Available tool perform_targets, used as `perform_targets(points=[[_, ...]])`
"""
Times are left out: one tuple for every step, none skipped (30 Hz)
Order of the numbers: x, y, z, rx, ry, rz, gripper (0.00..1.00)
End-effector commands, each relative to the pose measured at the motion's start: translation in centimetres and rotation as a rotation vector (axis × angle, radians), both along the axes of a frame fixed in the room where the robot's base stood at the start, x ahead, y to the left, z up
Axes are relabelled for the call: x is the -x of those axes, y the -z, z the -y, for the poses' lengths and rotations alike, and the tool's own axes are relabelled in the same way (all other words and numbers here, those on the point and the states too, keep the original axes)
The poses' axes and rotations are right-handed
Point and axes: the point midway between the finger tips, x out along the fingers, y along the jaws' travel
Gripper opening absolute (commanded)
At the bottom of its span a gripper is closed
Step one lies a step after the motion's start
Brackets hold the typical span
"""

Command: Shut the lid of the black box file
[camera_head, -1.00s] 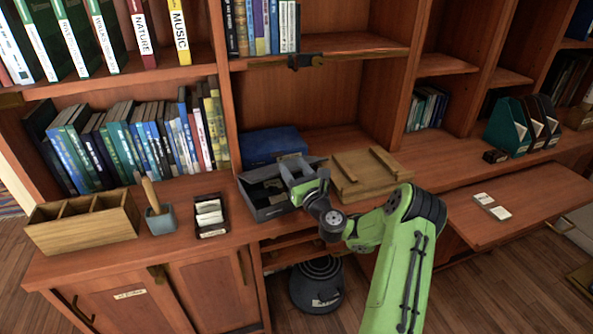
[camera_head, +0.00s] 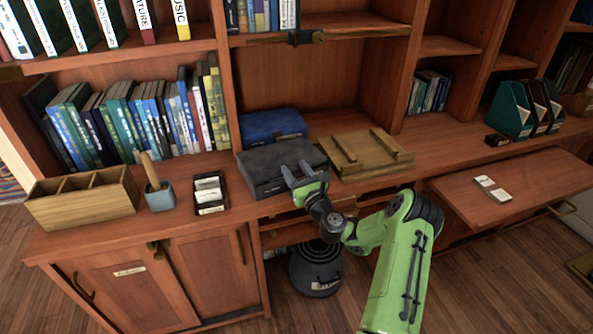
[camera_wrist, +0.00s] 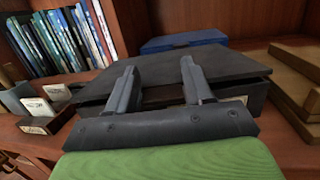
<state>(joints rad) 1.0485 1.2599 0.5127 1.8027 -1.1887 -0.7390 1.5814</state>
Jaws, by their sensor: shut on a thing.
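The black box file (camera_head: 268,160) lies on the counter in front of the blue box. Its lid is down over the box or nearly so. In the wrist view the lid (camera_wrist: 228,66) spans the box top, and a thin dark line shows between lid and box at the right. My gripper (camera_head: 296,170) is at the front edge of the file, its fingers reaching onto the lid. In the wrist view my gripper (camera_wrist: 158,70) is shut on the lid, with its two fingers apart. The exact contact under the fingertips is hidden.
A blue box (camera_head: 272,126) stands behind the file, and a wooden board with battens (camera_head: 366,152) lies close to its right. A card tray (camera_head: 209,192), a blue pot (camera_head: 160,196) and a wooden divided box (camera_head: 84,200) stand to the left.

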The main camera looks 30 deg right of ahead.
Motion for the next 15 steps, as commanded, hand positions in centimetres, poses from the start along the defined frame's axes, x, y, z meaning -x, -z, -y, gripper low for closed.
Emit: perform_targets(points=[[0.01, 0.29, 0.01, 0.002, 0.001, -0.008, 0.0], [0.0, 0.27, 0.02, 0.002, 0.001, -0.007, 0.0], [-0.01, 0.24, 0.02, 0.003, 0.002, -0.007, 0.0], [-0.01, 0.22, 0.02, 0.003, 0.002, -0.006, 0.0], [-0.02, 0.2, 0.02, 0.003, 0.002, -0.006, 0.54], [-0.02, 0.17, 0.03, 0.003, 0.002, -0.005, 0.6], [-0.03, 0.14, 0.02, 0.003, 0.002, -0.004, 0.65], [-0.02, 0.1, 0.03, 0.003, 0.002, -0.003, 0.7], [-0.04, 0.04, 0.02, 0.004, 0.002, -0.002, 0.72], [-0.03, 0.02, 0.03, 0.004, 0.002, -0.002, 0.72], [-0.04, -0.02, 0.02, 0.004, 0.002, -0.001, 0.72], [-0.04, -0.05, 0.03, 0.004, 0.002, 0.0, 0.72], [-0.04, -0.07, 0.03, 0.004, 0.002, 0.0, 0.72], [-0.04, -0.09, 0.03, 0.003, 0.001, 0.001, 0.72], [-0.04, -0.11, 0.03, 0.003, 0.001, 0.001, 0.72]])
